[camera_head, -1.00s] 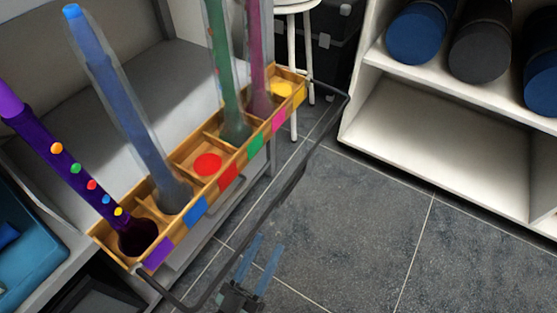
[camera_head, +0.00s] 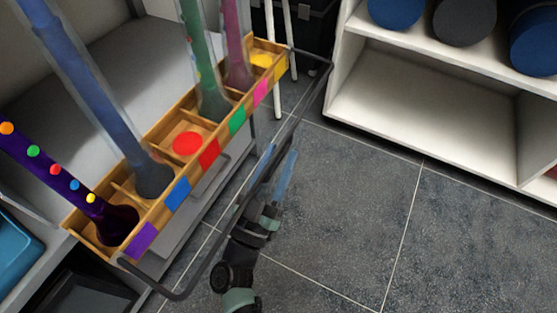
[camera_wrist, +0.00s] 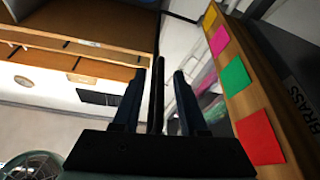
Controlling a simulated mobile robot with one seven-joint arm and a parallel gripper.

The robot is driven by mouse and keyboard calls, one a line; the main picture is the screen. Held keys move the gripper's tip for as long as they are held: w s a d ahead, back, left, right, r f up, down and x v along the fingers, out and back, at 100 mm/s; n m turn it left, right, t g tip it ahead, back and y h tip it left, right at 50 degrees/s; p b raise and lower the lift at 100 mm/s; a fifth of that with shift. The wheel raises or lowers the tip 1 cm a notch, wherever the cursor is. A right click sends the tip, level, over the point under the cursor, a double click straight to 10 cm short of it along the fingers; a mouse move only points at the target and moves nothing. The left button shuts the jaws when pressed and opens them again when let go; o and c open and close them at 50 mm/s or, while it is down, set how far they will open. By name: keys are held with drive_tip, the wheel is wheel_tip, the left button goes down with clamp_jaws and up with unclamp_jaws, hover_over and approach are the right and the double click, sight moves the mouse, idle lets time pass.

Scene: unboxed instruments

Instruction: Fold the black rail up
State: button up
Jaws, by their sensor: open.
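The black rail (camera_head: 312,97) is a thin bar frame that hangs out in front of the wooden instrument rack (camera_head: 209,154), lower than its front edge, in the head view. My gripper (camera_head: 282,152) is open at the middle of the rail's long bar. In the wrist view the dark rail (camera_wrist: 157,95) shows between my two fingers (camera_wrist: 157,85), with gaps on both sides. I cannot tell whether either finger touches it.
The rack holds purple, blue, green and pink tube instruments beside colored labels. A white shelf (camera_head: 425,110) with blue and dark cylinders stands at right. A stool (camera_head: 272,60) is behind the rack. Tiled floor (camera_head: 350,200) is clear between rack and shelf.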

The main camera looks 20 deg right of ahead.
drive_tip(key=shift+w, duration=0.1)
clamp_jaws()
idle(1.4)
